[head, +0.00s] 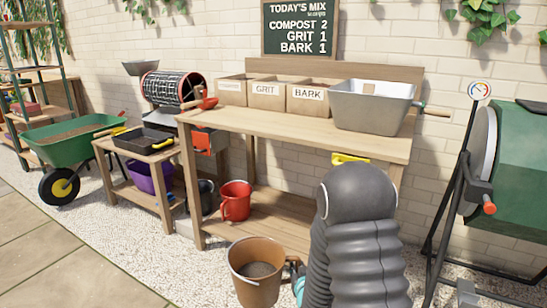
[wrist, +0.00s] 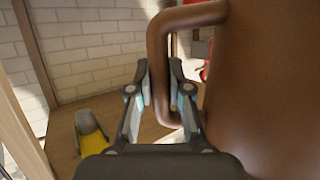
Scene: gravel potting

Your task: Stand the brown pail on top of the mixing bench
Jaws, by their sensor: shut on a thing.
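The brown pail (head: 248,291) is upright in front of the mixing bench (head: 285,127), lower than its top, with grey material inside. I cannot tell whether it touches the ground. My gripper (head: 297,272) is at the pail's right side, partly hidden by my arm. In the wrist view, my gripper (wrist: 160,90) is shut around the pail's side handle (wrist: 156,50), and the pail's wall (wrist: 265,90) fills the right side. The bench top is bare at its front and middle.
On the bench top stand bins labelled GRIT (head: 266,91) and BARK (head: 308,100), and a grey tub (head: 370,108) at the right. A red pail (head: 236,201) is on the lower shelf. A green drum mixer (head: 515,165) stands right; a green wheelbarrow (head: 68,143) stands left.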

